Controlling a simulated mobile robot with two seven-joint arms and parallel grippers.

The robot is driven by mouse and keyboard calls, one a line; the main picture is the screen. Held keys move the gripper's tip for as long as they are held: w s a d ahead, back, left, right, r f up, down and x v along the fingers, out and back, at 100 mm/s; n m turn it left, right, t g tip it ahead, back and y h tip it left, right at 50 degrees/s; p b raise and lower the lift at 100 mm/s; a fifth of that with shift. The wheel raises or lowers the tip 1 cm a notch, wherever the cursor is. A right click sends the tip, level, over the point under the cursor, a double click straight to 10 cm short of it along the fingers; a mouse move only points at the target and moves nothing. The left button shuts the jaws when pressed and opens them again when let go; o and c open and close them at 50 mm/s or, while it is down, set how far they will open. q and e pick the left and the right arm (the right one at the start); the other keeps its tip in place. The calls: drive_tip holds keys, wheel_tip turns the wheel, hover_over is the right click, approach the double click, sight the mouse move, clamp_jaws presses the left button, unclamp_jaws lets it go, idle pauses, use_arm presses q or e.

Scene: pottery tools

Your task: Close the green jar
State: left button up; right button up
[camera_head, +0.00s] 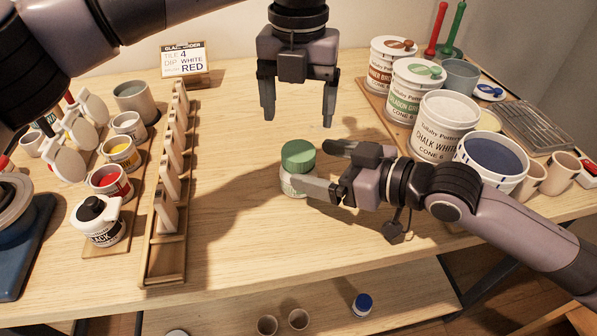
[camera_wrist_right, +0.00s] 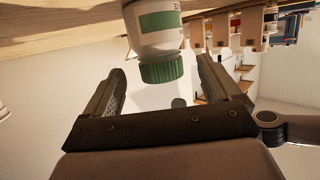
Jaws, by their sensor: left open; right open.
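The green jar (camera_head: 296,184) is a small pale jar standing upright in the middle of the table. Its green lid (camera_head: 298,155) sits on top; I cannot tell how tightly. My right gripper (camera_head: 308,164) is open beside the jar from the right, one finger passing in front and the other behind to the right. In the right wrist view, upside down, the jar (camera_wrist_right: 155,27) with its green lid (camera_wrist_right: 160,70) appears between the open fingertips (camera_wrist_right: 161,72); contact is unclear. My left gripper (camera_head: 298,117) is open, empty and pointing down above the lid.
A wooden rack (camera_head: 166,215) and glaze pots stand on the left. Large labelled buckets, including chalk white (camera_head: 440,128), stand at the back right. Bare table lies around the jar. A blue-capped jar (camera_head: 362,304) stands on the lower shelf.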

sight(299, 150)
drive_tip(key=shift+x, duration=1.3)
clamp_jaws()
use_arm(q)
drive_tip(key=shift+m, duration=2.3)
drive_tip(key=shift+f, duration=4.05)
use_arm(e)
drive_tip(key=shift+f, duration=0.1)
